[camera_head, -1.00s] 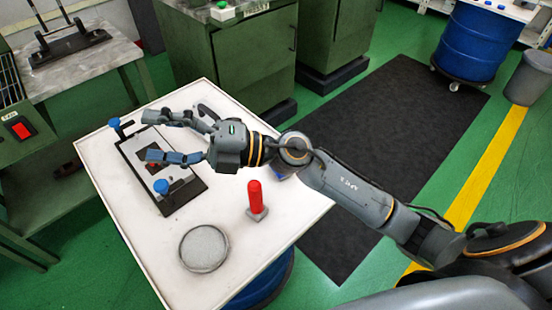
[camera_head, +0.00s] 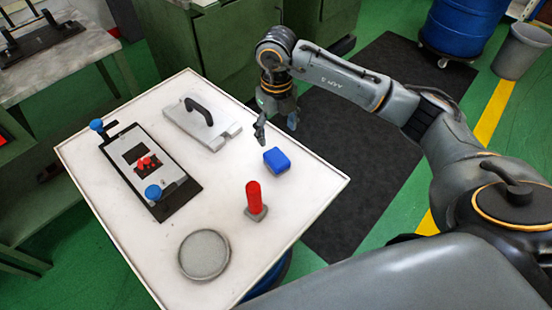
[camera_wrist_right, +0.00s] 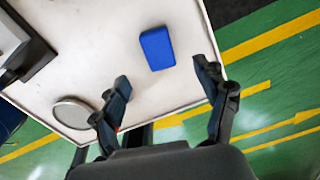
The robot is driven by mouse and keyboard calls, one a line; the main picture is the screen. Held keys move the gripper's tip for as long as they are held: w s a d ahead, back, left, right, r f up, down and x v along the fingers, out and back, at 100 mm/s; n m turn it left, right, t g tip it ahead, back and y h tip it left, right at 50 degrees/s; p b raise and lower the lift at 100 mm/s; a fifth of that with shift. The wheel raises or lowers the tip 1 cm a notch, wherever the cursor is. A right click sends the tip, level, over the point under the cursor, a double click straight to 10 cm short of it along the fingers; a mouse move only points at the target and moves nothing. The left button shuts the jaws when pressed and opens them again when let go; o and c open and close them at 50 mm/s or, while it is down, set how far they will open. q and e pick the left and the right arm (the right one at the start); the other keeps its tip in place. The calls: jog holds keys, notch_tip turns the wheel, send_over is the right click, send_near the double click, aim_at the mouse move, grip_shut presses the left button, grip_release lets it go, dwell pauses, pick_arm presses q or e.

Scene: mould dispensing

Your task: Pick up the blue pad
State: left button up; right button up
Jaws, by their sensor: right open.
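The blue pad (camera_head: 277,160) is a small blue block lying on the white tabletop, near its right edge. It also shows in the right wrist view (camera_wrist_right: 157,48), beyond the fingertips and between their lines. My right gripper (camera_head: 277,124) is open and points down, above and just behind the pad. In the right wrist view its fingers (camera_wrist_right: 164,75) are spread wide with nothing between them. The pad is apart from both fingers. My left gripper is not in view.
On the white table (camera_head: 130,240) are a black-framed plate (camera_head: 178,198) with blue knobs, a grey block with a black handle (camera_head: 201,122), a red-handled stamp (camera_head: 254,197) and a round grey dish (camera_head: 204,255). The tabletop around the pad is clear.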

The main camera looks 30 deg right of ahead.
send_over(277, 157)
jog(key=f, duration=0.5)
jog(key=shift+w+f, duration=0.1)
jog(key=shift+w, duration=0.2)
jog(key=shift+s+f+p, duration=0.15)
jog(key=shift+f+p, duration=0.2)
jog(key=shift+f, duration=1)
jog(key=shift+s+f+p, duration=0.15)
jog(key=shift+f+p, duration=0.2)
jog(key=shift+f, duration=1)
jog(key=c, duration=1.3)
jog(key=shift+r, duration=0.15)
jog(key=shift+w+r, duration=0.1)
jog(key=shift+r, duration=0.5)
jog(key=s+r, duration=0.4)
jog(key=s+a+r+b, duration=0.1)
jog(key=s+r, duration=0.2)
jog(key=s, duration=0.2)
jog(key=s+a+r+b, duration=0.1)
jog(key=s+r, duration=0.3)
jog(key=s, duration=0.1)
jog(key=shift+a+r, duration=0.1)
jog(key=shift+r, duration=0.2)
